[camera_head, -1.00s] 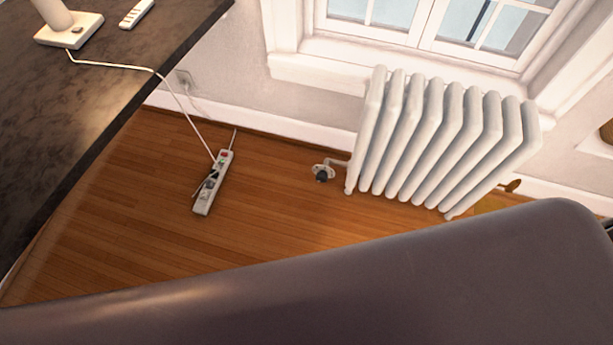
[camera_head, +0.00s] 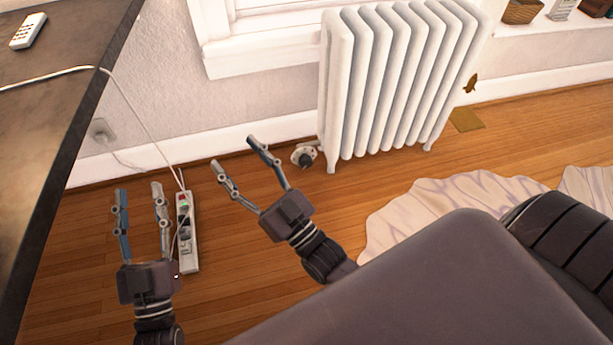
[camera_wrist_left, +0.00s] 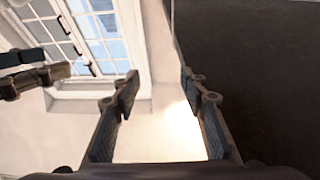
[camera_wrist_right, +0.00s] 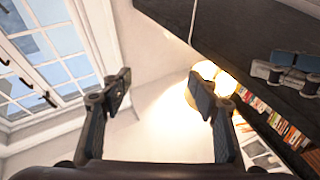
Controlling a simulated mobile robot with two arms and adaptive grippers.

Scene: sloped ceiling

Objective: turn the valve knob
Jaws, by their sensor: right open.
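The valve knob (camera_head: 305,157) is a small dark knob with a pale round fitting. It sits low at the left foot of the white radiator (camera_head: 395,85), just above the wood floor, in the head view. My right gripper (camera_head: 234,152) is open and empty, with its fingertips to the left of the knob and apart from it in the picture. My left gripper (camera_head: 139,188) is open and empty further left, by the power strip. In the left wrist view its spread fingers (camera_wrist_left: 158,88) have only wall between them. The right wrist view shows open fingers (camera_wrist_right: 160,86) too. Neither wrist view shows the knob.
A power strip (camera_head: 188,235) with a white cable lies on the floor beside my left gripper. A dark table (camera_head: 60,130) is at the left. A pale rug (camera_head: 440,205) lies at the right.

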